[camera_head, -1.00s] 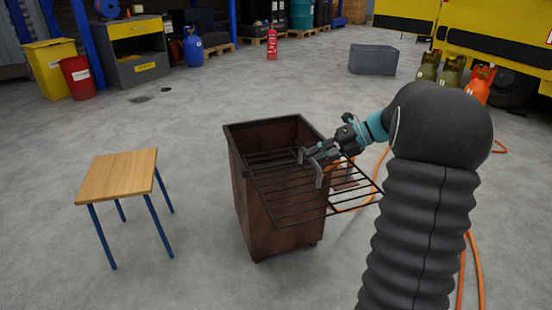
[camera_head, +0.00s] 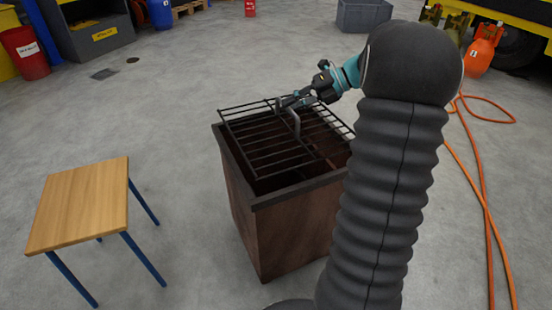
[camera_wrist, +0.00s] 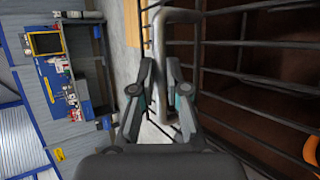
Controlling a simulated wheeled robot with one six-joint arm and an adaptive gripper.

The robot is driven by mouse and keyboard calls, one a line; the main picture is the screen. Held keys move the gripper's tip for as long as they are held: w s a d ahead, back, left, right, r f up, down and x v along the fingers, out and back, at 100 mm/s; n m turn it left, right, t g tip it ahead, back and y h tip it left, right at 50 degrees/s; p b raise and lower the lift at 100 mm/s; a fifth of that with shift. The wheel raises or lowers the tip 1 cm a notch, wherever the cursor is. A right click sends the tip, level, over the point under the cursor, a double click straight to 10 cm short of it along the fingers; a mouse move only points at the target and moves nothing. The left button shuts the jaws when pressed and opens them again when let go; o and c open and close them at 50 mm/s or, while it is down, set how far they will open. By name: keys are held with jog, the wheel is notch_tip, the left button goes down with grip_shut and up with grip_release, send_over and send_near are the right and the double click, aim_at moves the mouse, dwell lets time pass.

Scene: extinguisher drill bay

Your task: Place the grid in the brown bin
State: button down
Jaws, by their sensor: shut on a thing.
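The grid (camera_head: 262,138) is a dark wire rack with several parallel bars. It is over the open top of the brown bin (camera_head: 285,235), overhanging its far rim; I cannot tell whether it touches the bin. My gripper (camera_head: 291,104) is shut on the grid's upright metal handle. In the wrist view my gripper (camera_wrist: 163,112) has its fingers around the grey handle (camera_wrist: 161,60), and the grid's bars (camera_wrist: 250,45) run along the right. The bin's inside is partly hidden by the grid, and its right side by my arm.
A wooden stool (camera_head: 82,203) with blue legs stands left of the bin. An orange hose (camera_head: 484,190) lies on the floor at the right, near an orange gas cylinder (camera_head: 482,50). A grey crate (camera_head: 363,14) is at the back.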

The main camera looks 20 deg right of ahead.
jog(key=shift+w, duration=0.3)
notch_tip(320, 180, down, 18)
jog(key=b, duration=0.4)
jog(key=shift+w+r, duration=0.1)
jog(key=c, duration=1.2)
grip_release()
